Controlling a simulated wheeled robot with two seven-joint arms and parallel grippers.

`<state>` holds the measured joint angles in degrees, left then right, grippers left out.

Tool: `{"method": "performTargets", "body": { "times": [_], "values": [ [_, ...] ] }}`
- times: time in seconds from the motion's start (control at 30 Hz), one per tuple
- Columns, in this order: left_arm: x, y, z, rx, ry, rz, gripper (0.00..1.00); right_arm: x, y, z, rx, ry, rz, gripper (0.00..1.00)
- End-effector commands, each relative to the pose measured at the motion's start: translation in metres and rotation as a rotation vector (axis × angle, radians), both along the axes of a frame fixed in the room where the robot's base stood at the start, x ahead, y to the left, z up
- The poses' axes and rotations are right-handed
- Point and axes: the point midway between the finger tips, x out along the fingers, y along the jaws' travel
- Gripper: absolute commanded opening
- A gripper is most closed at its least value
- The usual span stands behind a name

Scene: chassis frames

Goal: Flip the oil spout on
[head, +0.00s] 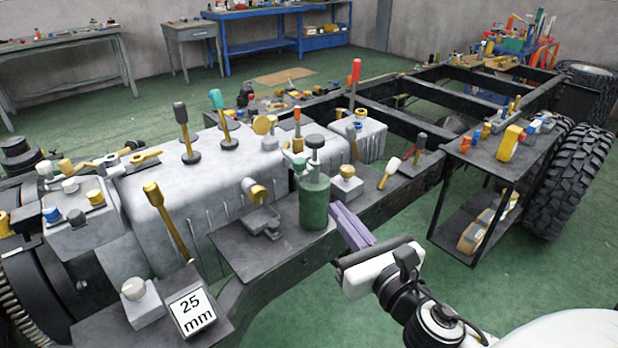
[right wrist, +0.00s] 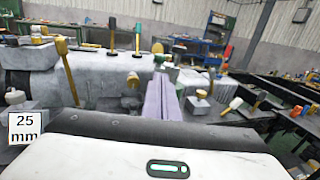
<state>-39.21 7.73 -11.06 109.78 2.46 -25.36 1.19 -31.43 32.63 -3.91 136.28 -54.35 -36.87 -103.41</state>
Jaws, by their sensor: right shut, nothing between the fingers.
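A green can with a dark grey pump-like top (head: 314,190) stands upright on a grey plate (head: 240,255) at the side of the chassis. It looks like the oil can; I cannot make out a separate spout or which way it is set. My right gripper (head: 338,211) is just right of the can's lower body, its lavender fingers pointing up and left. The fingers are shut with nothing between them, and I cannot tell whether they touch the can. In the right wrist view the shut fingers (right wrist: 160,80) point ahead; the can is not clearly seen there. My left gripper is not in view.
A yellow-capped grey clamp (head: 262,215) sits left of the can. A yellow-capped grey block (head: 345,183) stands behind my fingers. Levers rise from the grey tank (head: 165,200). A "25 mm" sign (head: 192,312) is front left. Open green floor lies right of my gripper.

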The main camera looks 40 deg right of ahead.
Motion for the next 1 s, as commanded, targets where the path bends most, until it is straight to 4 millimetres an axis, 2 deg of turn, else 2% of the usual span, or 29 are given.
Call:
{"method": "performTargets", "body": {
  "times": [0.23, 0.37, 0.8, 1.0],
  "values": [
    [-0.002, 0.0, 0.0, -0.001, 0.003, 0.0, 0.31, 0.003, -0.001, 0.0, 0.004, 0.0, 0.0, 0.0],
    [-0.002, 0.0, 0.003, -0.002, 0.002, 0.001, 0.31, 0.015, -0.003, 0.001, 0.006, -0.001, 0.0, 0.0],
    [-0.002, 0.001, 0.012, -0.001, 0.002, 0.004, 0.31, 0.099, -0.018, 0.001, 0.008, 0.0, -0.002, 0.0],
    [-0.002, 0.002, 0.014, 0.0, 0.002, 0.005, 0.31, 0.127, -0.024, 0.0, 0.008, 0.001, -0.001, 0.0]
  ]
}}
